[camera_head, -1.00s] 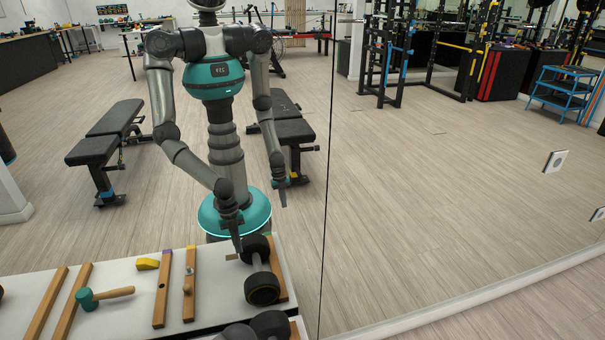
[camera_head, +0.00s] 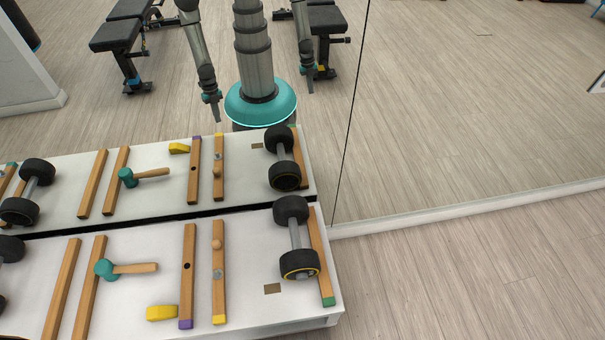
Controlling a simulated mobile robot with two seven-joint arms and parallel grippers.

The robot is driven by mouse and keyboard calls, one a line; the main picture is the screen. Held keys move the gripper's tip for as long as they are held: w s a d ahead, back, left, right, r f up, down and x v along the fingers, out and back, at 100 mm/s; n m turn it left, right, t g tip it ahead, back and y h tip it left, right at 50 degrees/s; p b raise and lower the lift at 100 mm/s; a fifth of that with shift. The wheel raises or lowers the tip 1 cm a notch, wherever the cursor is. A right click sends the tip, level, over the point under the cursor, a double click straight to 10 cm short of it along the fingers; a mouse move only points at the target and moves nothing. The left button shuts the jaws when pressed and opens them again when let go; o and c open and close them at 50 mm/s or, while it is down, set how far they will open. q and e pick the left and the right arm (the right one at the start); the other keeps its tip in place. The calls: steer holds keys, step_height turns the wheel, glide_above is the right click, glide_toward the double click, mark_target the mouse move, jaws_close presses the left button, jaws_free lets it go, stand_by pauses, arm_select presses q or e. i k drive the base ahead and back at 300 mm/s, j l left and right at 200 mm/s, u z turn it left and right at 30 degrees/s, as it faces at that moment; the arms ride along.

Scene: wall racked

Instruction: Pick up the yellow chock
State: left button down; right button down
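The yellow chock (camera_head: 161,313) is a small wedge-like block lying on the white tabletop (camera_head: 140,301), near the bottom of the view. It sits just left of a wooden bar (camera_head: 188,275) with a purple end, and nothing holds it. A mirror behind the table repeats the chock (camera_head: 179,148) and the table. My grippers do not show directly. My reflection in the mirror shows both arms hanging down, away from the chock; the grippers there are too small to tell open from shut.
A teal-headed mallet (camera_head: 130,268) lies left of the purple-ended bar. A yellow-ended bar (camera_head: 219,290) lies to its right. A dumbbell (camera_head: 296,240) rests at the table's right end beside a green-ended bar (camera_head: 321,262). More bars lie at left. Floor right of the table is clear.

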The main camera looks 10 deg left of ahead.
mark_target(157, 313)
steer(key=k+u, duration=0.15)
steer(key=u, duration=1.85)
